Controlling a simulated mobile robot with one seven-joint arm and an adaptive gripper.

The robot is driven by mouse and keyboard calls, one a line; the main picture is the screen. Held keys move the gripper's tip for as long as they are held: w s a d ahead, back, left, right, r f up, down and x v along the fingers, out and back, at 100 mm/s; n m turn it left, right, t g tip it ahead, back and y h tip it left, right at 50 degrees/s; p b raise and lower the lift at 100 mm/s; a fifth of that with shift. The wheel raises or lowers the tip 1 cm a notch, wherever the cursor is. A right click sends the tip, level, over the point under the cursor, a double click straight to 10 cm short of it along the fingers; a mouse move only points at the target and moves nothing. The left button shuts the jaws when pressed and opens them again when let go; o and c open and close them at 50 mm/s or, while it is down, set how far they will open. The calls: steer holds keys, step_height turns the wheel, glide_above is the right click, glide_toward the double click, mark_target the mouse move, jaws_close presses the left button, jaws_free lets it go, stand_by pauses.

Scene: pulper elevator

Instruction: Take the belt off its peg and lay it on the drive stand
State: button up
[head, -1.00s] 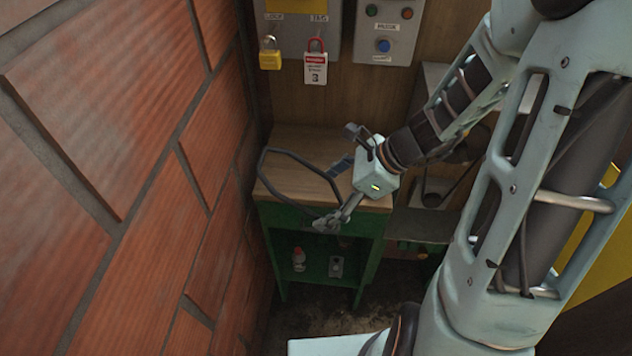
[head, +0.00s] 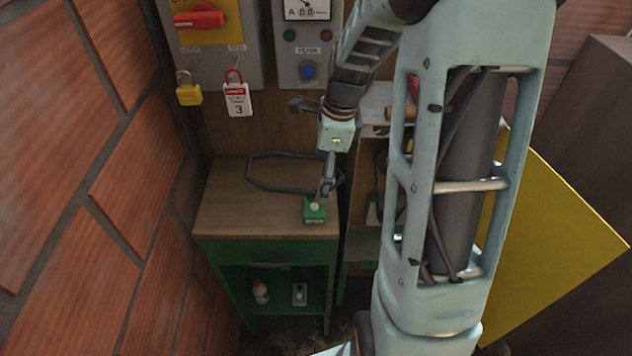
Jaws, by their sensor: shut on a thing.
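The belt (head: 249,170) is a thin dark loop, held out roughly flat over the wooden top of a green bench (head: 225,215). My gripper (head: 327,191) points down and is shut on the belt at the loop's right end. I cannot tell whether the far side of the loop touches the wood. I cannot make out the peg, and no label shows which piece is the drive stand.
A small green box with a pale button (head: 314,211) sits on the bench top just below my gripper. A red switch (head: 199,17), yellow padlock (head: 188,91) and white tag (head: 238,102) are on the wall behind. A brick wall (head: 95,180) closes the left side.

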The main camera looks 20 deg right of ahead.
steer(key=shift+f+b, duration=3.2)
steer(key=shift+f, duration=0.95)
steer(key=o, duration=1.1)
steer(key=shift+r, duration=0.15)
steer(key=r, duration=0.4)
steer(key=d+r, duration=0.1)
steer(key=r, duration=0.6)
steer(key=shift+s+d+r, duration=0.35)
steer(key=shift+d, duration=0.05)
steer(key=shift+w, duration=0.1)
